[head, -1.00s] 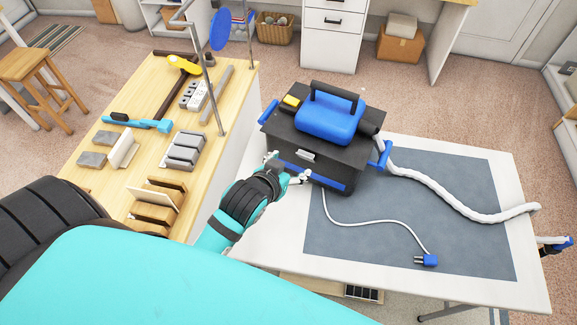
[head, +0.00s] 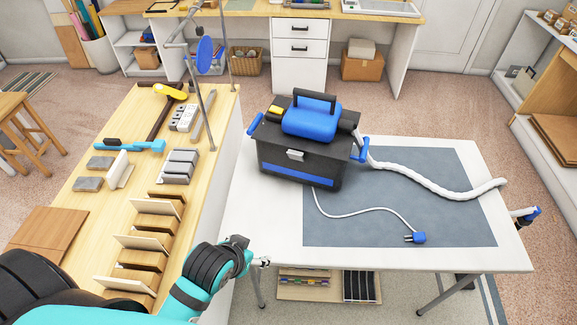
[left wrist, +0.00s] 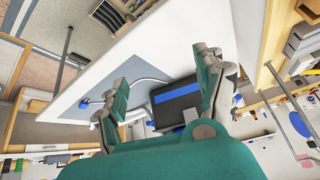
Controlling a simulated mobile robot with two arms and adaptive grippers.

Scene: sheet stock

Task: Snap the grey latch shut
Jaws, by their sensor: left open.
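The grey latch (head: 295,155) sits on the front of a black case (head: 272,157) with a blue stripe, just below its lid. Whether the latch lies fully flush, I cannot tell. The case stands closed and upright at the table's back left. My left gripper (head: 262,262) is at the table's near left edge, in front of the case and clear of it. In the left wrist view its fingers (left wrist: 163,68) are spread and empty, with the striped case front (left wrist: 176,97) seen beyond them. My right gripper is not in view.
A blue unit (head: 312,120) with a black handle sits on the lid. A white hose (head: 430,183) and a corded blue plug (head: 415,238) lie on the grey mat (head: 340,230). A wooden bench (head: 90,195) with tools and blocks stands left. The table's near strip is clear.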

